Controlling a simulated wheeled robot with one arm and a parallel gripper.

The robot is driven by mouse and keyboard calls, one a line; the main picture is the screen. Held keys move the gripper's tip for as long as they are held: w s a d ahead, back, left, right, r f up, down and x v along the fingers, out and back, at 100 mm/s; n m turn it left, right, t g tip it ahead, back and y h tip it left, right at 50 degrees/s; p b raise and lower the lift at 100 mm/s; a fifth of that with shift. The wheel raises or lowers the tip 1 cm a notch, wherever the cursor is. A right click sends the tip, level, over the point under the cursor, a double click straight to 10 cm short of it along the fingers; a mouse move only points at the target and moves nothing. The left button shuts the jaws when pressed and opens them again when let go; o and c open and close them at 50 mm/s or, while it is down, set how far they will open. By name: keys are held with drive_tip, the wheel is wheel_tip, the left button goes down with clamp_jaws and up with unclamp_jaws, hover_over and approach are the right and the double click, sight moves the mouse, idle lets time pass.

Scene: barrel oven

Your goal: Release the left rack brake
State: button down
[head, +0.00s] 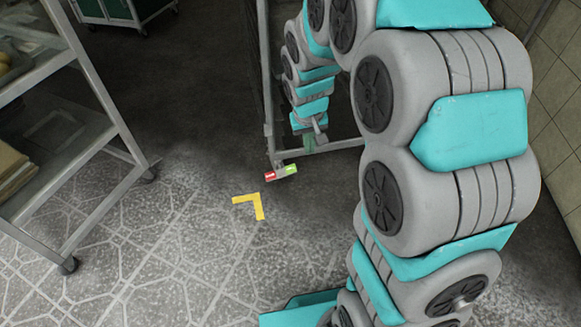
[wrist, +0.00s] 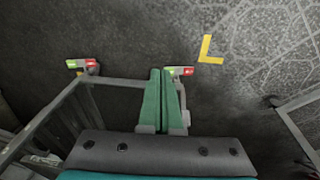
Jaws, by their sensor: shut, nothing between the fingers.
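The left rack brake (head: 281,173) is a small pedal with a red end and a green end, low at the near left corner of the rack frame (head: 330,147). In the wrist view the same brake (wrist: 181,71) lies beside the yellow floor mark, its green end toward my fingers. My gripper (wrist: 160,72) is shut and empty, its green fingers together, with the tips just left of that green end in the wrist view. I cannot tell whether they touch. In the head view my gripper is small and partly hidden at the rack corner. The pedal's tilt is unclear.
A second red-and-green brake (wrist: 81,65) is at the rack's other corner in the wrist view. A yellow corner mark (head: 260,205) is on the floor. A metal shelf trolley (head: 106,135) stands at the left. The tiled floor between is clear. A tiled wall (head: 556,90) is at the right.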

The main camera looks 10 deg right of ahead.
drive_tip(key=t+b, duration=0.2)
drive_tip(key=b, duration=0.1)
hover_over(293, 168)
drive_tip(key=s+a, duration=0.3)
drive_tip(key=s, duration=0.1)
wheel_tip(293, 168, down, 15)
drive_tip(key=shift+w+d, duration=0.1)
drive_tip(key=shift+d, duration=0.1)
drive_tip(key=x, duration=0.8)
drive_tip(key=s+x, duration=0.1)
drive_tip(key=x, duration=0.3)
drive_tip(key=shift+w+d+f+b, duration=0.15)
drive_tip(key=shift+f+b, duration=0.2)
drive_tip(key=shift+f, duration=0.1)
drive_tip(key=shift+d+f, duration=0.1)
drive_tip(key=shift+f, duration=0.4)
drive_tip(key=shift+d+f, duration=0.45)
drive_tip(key=shift+d, duration=0.1)
drive_tip(key=shift+d+f, duration=0.45)
drive_tip(key=shift+f, duration=0.25)
drive_tip(key=shift+w, duration=0.1)
